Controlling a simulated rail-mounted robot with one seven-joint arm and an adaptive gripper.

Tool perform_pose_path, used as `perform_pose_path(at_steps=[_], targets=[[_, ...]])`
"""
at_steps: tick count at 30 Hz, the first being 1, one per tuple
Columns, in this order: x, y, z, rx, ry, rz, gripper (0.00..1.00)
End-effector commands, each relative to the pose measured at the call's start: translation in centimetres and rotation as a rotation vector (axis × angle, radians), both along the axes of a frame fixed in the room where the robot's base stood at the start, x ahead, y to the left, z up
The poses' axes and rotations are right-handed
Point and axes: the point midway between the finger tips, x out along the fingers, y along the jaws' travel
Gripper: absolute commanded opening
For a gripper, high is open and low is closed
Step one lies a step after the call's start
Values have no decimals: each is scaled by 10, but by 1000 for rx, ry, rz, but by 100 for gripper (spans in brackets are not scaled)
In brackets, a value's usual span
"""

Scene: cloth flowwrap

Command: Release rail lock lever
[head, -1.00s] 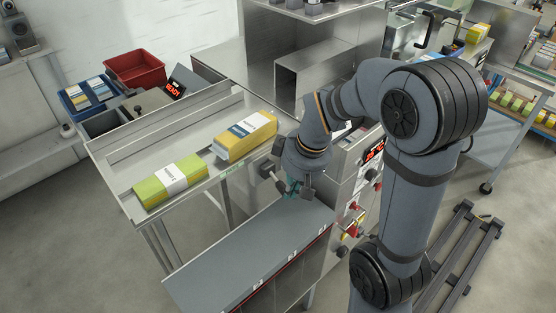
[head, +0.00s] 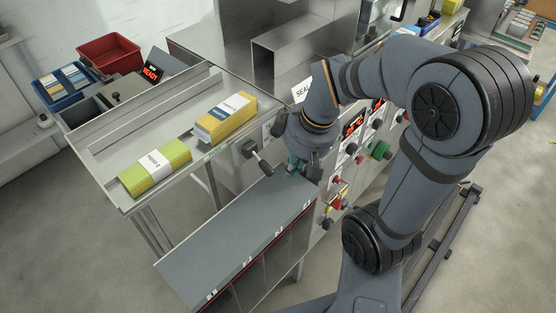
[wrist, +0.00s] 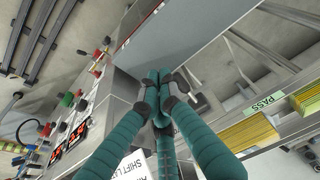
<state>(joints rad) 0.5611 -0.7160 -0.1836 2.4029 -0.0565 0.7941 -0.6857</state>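A short lever with dark knobs (head: 257,159) sits at the right end of the steel infeed table, and I take it as the rail lock lever. It also shows in the wrist view as a dark lever (wrist: 184,86) just right of the fingertips. My gripper (head: 292,169) hangs to the right of the lever, above the back end of a grey sloping shelf. In the wrist view the teal fingers of my gripper (wrist: 157,82) converge with their tips together. I see nothing held between them, and a gap shows between fingers and lever in the head view.
A green pack (head: 155,166) and a yellow pack (head: 226,117) lie on the infeed table (head: 120,135). The grey shelf (head: 235,240) extends toward the front left. A control panel with buttons and switches (head: 380,150) stands right of my gripper. Red (head: 110,54) and blue crates (head: 62,84) stand behind.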

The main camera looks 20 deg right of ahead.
Motion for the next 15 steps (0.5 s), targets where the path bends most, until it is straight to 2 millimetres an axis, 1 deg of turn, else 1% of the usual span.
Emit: perform_pose_path(at_steps=[1,3,6,9,15], targets=[[-9,-6,3,0,-6,-2,0],[-21,-13,7,1,-4,-2,0],[-34,-20,14,0,0,1,0],[-41,-24,16,0,2,0,0],[-47,-27,16,0,0,1,0]])
